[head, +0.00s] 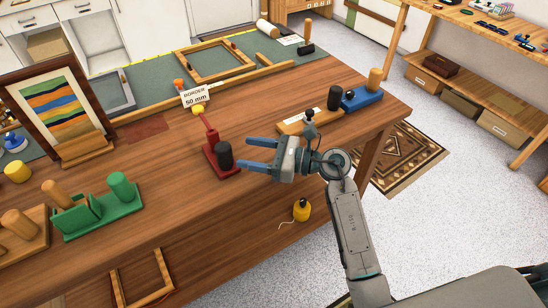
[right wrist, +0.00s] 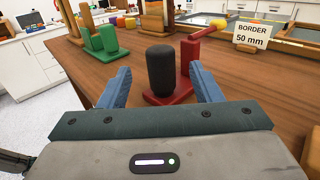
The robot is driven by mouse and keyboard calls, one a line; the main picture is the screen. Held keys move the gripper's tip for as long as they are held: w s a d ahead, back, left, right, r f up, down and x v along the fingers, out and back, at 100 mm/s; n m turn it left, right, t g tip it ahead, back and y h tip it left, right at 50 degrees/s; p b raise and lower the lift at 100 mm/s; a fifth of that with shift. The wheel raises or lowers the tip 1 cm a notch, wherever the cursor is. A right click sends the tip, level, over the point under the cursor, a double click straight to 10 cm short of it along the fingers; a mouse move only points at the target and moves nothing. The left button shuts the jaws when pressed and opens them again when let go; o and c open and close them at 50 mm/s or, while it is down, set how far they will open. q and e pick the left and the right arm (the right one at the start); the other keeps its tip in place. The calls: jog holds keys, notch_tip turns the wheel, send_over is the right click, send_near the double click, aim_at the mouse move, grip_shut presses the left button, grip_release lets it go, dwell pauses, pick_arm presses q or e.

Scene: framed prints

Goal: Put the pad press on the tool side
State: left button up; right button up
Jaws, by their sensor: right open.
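A red stand (head: 222,168) on the wooden bench has an upright dark cylinder (head: 225,155) and a red post with an arm; I take it as the pad press, though no label shows. In the right wrist view its dark cylinder (right wrist: 161,70) appears centred between the fingers, beyond their tips. My right gripper (head: 243,154) is open and empty, its blue fingers pointing at the cylinder from the right, apart from it. My left gripper is not in view. No marking shows which part is the tool side.
Nearby stand a green block with pegs (head: 110,210), a wooden block (head: 300,122) and a blue block (head: 362,99). A "BORDER 50 mm" card (head: 194,95) stands behind the red stand. A framed striped print (head: 50,105) is at left. Bare bench lies left of the red stand.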

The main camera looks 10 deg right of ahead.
jog(key=b+v, duration=0.1)
jog(key=v, duration=0.3)
jog(key=shift+s+d+f, duration=0.1)
jog(key=shift+d, duration=0.05)
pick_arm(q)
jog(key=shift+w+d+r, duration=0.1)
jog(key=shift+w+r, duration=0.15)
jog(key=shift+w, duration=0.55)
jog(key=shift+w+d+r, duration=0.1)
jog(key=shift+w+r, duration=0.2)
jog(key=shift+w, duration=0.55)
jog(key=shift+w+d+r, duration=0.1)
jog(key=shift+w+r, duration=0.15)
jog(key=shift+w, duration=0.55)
pick_arm(e)
jog(key=shift+v, duration=0.9)
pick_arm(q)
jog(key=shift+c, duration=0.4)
